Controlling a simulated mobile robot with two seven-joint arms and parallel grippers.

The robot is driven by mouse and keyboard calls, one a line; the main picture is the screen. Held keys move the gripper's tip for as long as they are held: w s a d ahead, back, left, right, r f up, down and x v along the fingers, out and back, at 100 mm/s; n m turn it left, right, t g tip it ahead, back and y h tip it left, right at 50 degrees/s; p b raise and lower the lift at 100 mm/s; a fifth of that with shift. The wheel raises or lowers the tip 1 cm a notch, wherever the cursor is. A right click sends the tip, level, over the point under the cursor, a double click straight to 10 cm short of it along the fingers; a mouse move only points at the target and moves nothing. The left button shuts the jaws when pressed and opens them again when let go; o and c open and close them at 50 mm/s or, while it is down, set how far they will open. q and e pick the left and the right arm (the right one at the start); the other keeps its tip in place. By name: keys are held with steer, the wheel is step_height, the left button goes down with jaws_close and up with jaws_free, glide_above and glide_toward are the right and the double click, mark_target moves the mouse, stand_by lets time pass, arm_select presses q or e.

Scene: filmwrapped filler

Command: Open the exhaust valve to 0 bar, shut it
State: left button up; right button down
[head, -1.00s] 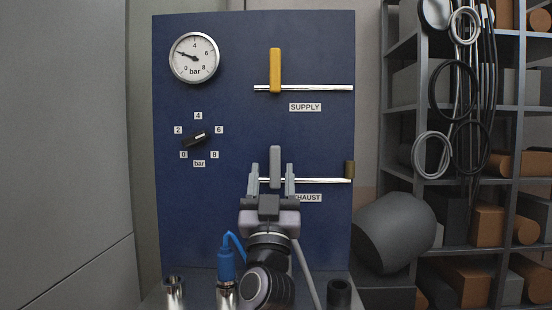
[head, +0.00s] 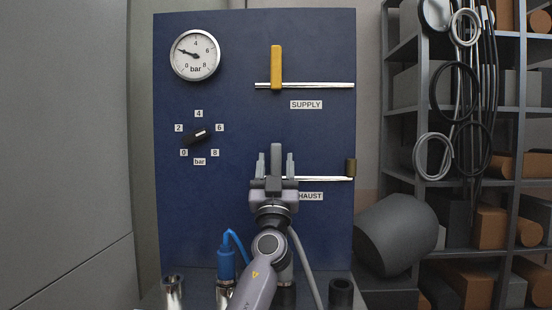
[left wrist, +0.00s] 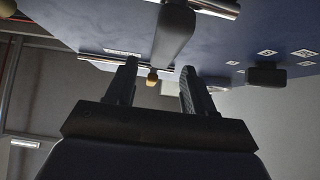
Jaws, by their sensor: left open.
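The grey exhaust valve handle (head: 276,158) stands upright on the blue panel, across the lower silver pipe (head: 325,178). My left gripper (head: 275,164) is open, with one finger on each side of the handle in the head view. In the left wrist view the handle (left wrist: 175,34) lies ahead of the fingers, toward the right one; I cannot tell whether they touch. The pressure gauge (head: 194,55) at the panel's upper left has its needle near 2 bar. The EXHAUST label (head: 312,196) is partly hidden by my gripper. My right gripper is not in view.
The yellow supply handle (head: 276,67) stands upright above, on its own pipe. A black knob (head: 195,136) with bar labels is on the left. A grey cylinder (head: 397,235) and loaded shelves (head: 470,250) are on the right.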

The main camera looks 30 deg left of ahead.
mark_target(276, 159)
arm_select(q)
steer(key=shift+w+a+r, duration=0.35)
steer(key=shift+w+a, duration=0.05)
steer(key=shift+w, duration=0.2)
steer(key=shift+w+a+r, duration=0.3)
steer(key=shift+w+a, duration=0.05)
steer(key=shift+w, duration=0.2)
steer(key=shift+w+a+r, duration=0.25)
steer(key=shift+w+r, duration=0.2)
jaws_close()
